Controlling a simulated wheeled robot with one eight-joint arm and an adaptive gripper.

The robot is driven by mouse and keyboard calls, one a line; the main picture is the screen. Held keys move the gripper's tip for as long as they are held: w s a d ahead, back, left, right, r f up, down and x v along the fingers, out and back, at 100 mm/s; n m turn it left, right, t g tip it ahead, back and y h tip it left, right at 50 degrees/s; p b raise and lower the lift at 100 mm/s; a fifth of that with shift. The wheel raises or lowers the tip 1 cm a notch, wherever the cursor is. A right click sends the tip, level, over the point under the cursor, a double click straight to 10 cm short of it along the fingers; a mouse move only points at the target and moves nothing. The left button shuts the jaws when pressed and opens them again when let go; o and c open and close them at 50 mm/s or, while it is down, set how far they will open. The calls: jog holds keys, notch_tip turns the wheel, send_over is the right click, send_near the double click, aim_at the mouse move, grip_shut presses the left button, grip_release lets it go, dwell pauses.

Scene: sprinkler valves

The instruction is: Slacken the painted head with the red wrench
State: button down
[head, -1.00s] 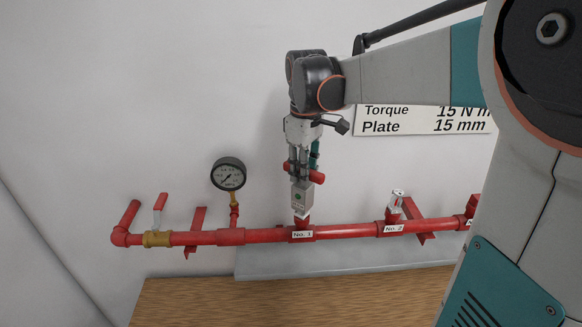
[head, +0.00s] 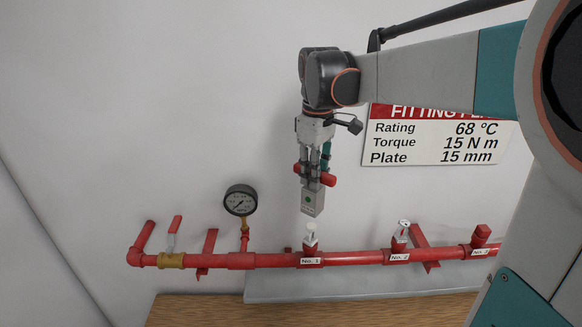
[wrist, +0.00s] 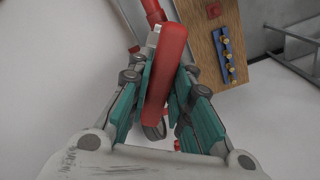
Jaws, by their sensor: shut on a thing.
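My gripper (head: 315,172) is shut on the red wrench, whose red handle (head: 328,180) runs between the fingers and whose grey box-shaped end (head: 312,202) hangs below. In the wrist view the red handle (wrist: 166,70) lies between the teal fingers. The grey end is above and apart from the head at No. 1 (head: 310,235), which has a pale tip and stands upright on the red pipe (head: 345,258). The head at No. 2 (head: 403,230) also has a pale tip. The fitting farthest right (head: 480,235) looks all red. I cannot tell for certain which is the painted head.
A gauge (head: 240,200) and a brass valve (head: 171,260) are on the pipe at left. A wall sign (head: 437,135) hangs at right. The wooden bench (head: 200,312) lies below; in the wrist view it carries a blue strip (wrist: 226,55) with yellow pegs.

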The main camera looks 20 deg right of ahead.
jog(key=shift+r, duration=0.55)
jog(key=s+a+p, duration=0.3)
jog(key=s, duration=1.3)
dwell(0.4)
jog(key=shift+w+a, duration=0.1)
jog(key=m, duration=1.1)
jog(key=shift+m+p, duration=0.3)
